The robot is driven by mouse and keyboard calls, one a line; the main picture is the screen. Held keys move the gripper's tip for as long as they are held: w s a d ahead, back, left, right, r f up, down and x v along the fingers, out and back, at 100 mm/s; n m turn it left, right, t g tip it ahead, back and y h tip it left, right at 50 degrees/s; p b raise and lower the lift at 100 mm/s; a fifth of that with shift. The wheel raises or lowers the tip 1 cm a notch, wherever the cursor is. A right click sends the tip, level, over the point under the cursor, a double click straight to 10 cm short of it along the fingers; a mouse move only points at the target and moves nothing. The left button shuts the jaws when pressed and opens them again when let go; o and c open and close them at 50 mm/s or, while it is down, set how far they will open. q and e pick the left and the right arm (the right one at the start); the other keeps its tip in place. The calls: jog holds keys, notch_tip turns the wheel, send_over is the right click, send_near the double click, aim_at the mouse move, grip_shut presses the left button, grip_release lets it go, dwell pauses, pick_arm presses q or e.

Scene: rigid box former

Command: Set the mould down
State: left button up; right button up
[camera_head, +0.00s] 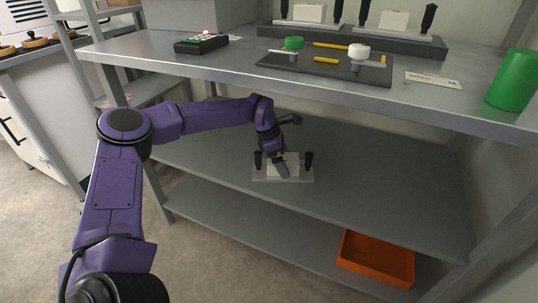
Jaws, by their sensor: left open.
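The mould (299,174) is a pale plate with a white block in its middle and a black upright handle at each end. It appears to rest level on the grey middle shelf (390,200), under the worktop. My left gripper (281,171) reaches in from the left and is open at the mould's middle, in front of the white block. It hides part of the block, and I cannot tell whether the fingers touch it. My right gripper is not in view.
The worktop (240,66) above holds a dark fixture (330,68) with green and white knobs, similar moulds in a rack (350,40), a keypad box (201,43), a card and a green cylinder (512,80). An orange bin (376,262) sits on the lower shelf. The middle shelf is otherwise clear.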

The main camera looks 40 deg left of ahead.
aim_at(284, 158)
pick_arm(q)
jog(key=p+v, duration=0.1)
jog(key=v, duration=0.4)
jog(key=shift+w+r+p, duration=0.1)
jog(key=shift+p, duration=0.25)
jog(key=s+a, duration=0.2)
jog(key=a, duration=0.1)
jog(key=s+a+p, duration=0.1)
jog(key=s+a, duration=0.1)
jog(key=a, duration=0.1)
jog(key=s+a+p, duration=0.1)
jog(key=s+a, duration=0.2)
jog(key=shift+f, duration=0.25)
jog(key=shift+a+f, duration=0.1)
jog(key=shift+a, duration=0.15)
